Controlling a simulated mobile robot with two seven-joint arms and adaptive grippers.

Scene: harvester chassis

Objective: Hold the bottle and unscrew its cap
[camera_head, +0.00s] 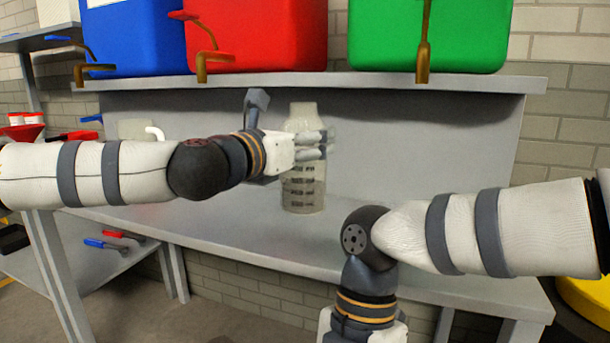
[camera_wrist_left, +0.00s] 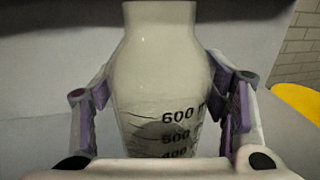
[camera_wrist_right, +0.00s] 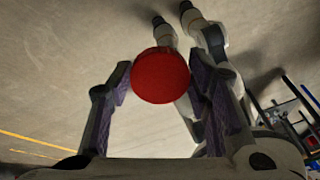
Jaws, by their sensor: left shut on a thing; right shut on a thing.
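A translucent measuring bottle (camera_head: 303,196) stands upright on the grey workbench, and no cap shows on its neck. My left gripper (camera_head: 318,146) is shut around the bottle's upper body from the left. In the left wrist view the bottle (camera_wrist_left: 155,70) sits between the two fingers, with its printed scale facing the camera. A round red cap (camera_wrist_right: 160,75) is between the fingertips of my right gripper (camera_wrist_right: 163,82), which is shut on it. In the head view the right hand points down in front of the bench; its fingertips are out of frame.
The grey workbench (camera_head: 240,225) is clear around the bottle. Blue (camera_head: 135,35), red (camera_head: 262,35) and green (camera_head: 430,35) bins stand on the shelf above. Bare floor shows below the right gripper.

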